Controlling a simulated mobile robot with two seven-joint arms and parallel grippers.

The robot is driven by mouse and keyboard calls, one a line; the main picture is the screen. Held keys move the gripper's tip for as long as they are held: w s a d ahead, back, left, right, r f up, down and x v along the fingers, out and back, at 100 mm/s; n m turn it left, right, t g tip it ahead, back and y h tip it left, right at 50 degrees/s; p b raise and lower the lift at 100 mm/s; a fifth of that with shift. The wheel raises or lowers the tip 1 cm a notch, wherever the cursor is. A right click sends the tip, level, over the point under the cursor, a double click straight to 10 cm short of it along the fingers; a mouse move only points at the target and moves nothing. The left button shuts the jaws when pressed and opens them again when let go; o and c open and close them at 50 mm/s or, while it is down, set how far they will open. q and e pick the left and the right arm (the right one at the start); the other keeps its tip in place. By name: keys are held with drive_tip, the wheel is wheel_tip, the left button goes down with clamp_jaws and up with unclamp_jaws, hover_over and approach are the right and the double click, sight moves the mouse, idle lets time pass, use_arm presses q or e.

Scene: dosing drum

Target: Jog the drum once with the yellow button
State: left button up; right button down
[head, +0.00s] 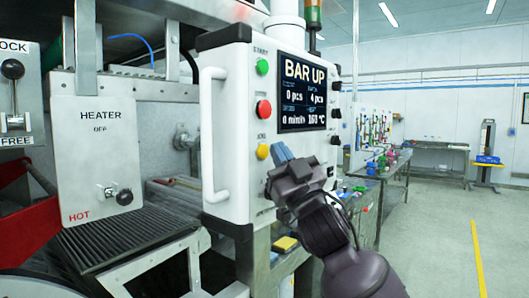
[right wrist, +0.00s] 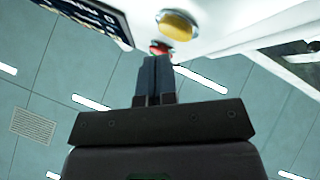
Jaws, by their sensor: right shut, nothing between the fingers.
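The control panel (head: 230,120) is a white box with a column of buttons on its front. The yellow button (head: 262,151), labelled JOG, is lowest of the three coloured ones. My right gripper (head: 281,152) is shut and empty, with its blue-grey fingertips just right of the yellow button in the head view. In the right wrist view the yellow button (right wrist: 178,25) lies beyond the fingertips (right wrist: 155,62), with a gap visible between them. The drum itself cannot be made out. My left gripper is not in view.
A green button (head: 262,67) and a red button (head: 263,109) sit above the yellow one. The screen (head: 303,95) reads BAR UP, with 0 pcs. A white handle (head: 213,135) stands out on the panel's left. A heater box (head: 98,150) hangs further left. Floor at right is open.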

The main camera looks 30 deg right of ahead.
drive_tip(key=shift+w, duration=0.1)
drive_tip(key=shift+w+a, duration=0.15)
drive_tip(key=shift+w, duration=0.15)
drive_tip(key=shift+w+a, duration=0.15)
drive_tip(key=shift+w, duration=0.25)
idle(0.9)
drive_tip(key=shift+s, duration=0.1)
drive_tip(key=shift+s+d+p, duration=0.3)
drive_tip(key=shift+s+p, duration=0.15)
drive_tip(key=shift+s, duration=0.2)
drive_tip(key=s, duration=0.1)
drive_tip(key=s+d+p, duration=0.1)
drive_tip(key=s, duration=0.1)
drive_tip(key=s+d, duration=0.1)
drive_tip(key=shift+s+p, duration=0.3)
drive_tip(key=shift+s, duration=0.05)
idle(0.4)
